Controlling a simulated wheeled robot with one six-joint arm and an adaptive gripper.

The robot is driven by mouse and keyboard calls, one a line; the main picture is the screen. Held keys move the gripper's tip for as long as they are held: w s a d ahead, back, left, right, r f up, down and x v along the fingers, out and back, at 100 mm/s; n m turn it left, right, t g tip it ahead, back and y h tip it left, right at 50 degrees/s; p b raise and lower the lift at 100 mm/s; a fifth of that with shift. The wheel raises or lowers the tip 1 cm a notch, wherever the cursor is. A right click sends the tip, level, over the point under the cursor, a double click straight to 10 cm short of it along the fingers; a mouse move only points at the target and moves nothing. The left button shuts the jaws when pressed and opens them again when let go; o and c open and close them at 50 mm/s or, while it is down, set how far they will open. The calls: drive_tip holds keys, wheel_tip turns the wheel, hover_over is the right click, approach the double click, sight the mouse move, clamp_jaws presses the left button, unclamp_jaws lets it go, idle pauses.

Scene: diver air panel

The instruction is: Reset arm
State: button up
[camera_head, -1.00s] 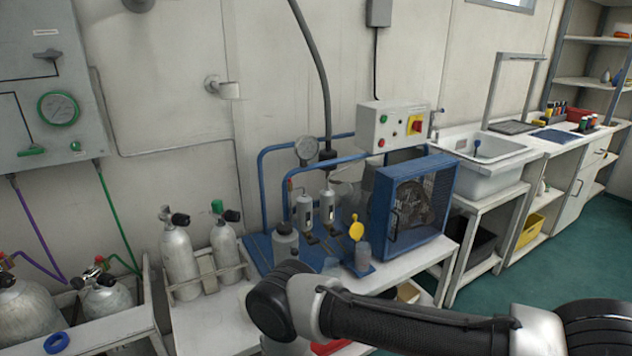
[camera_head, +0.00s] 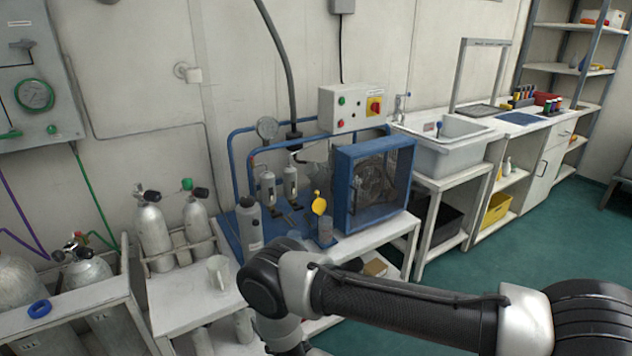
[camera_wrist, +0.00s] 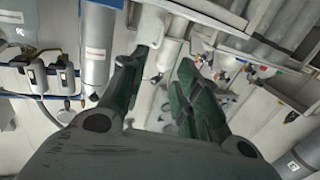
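My arm reaches in from the lower right of the head view, its dark joint (camera_head: 262,280) in front of the white bench. My gripper is below or behind that joint and does not show there. In the wrist view my gripper (camera_wrist: 160,82) has its two dark green fingers apart, with nothing clearly held between them. A pale shape shows beyond the left finger; I cannot tell what it is. A grey labelled cylinder (camera_wrist: 97,45) stands beyond that finger.
A white mug (camera_head: 218,273) stands on the bench left of my arm. Gas cylinders (camera_head: 152,228), a blue compressor (camera_head: 375,187) and a yellow-topped item (camera_head: 319,205) are close by. A sink (camera_head: 446,150) is to the right. The green floor (camera_head: 520,260) there is clear.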

drive_tip(key=w+d+r+m+h, duration=0.1)
drive_tip(key=w+r+m+h, duration=0.25)
drive_tip(key=w+r, duration=1.35)
drive_tip(key=w+d+r+m+g+h, duration=0.1)
drive_tip(key=w+d+r+h, duration=0.1)
drive_tip(key=d+r, duration=0.8)
drive_tip(key=w+d+r+m+g+h, duration=0.1)
drive_tip(key=w+d+r+h, duration=0.15)
drive_tip(key=d+r, duration=0.7)
drive_tip(key=s+d+r+m+g+h, duration=0.1)
drive_tip(key=s+d+r+h, duration=0.1)
drive_tip(key=s+d+r, duration=0.7)
drive_tip(key=s+d+r+m+g+h, duration=0.1)
drive_tip(key=s+d+r, duration=0.6)
drive_tip(key=d, duration=0.4)
drive_tip(key=s+d+m+g+h, duration=0.1)
drive_tip(key=s+d, duration=0.4)
drive_tip(key=s, duration=0.7)
drive_tip(key=s+d+m+g+h, duration=0.1)
drive_tip(key=s+d, duration=0.4)
drive_tip(key=s, duration=0.7)
drive_tip(key=shift+d+r+g, duration=0.3)
drive_tip(key=shift+d+g, duration=0.1)
drive_tip(key=shift+g, duration=0.3)
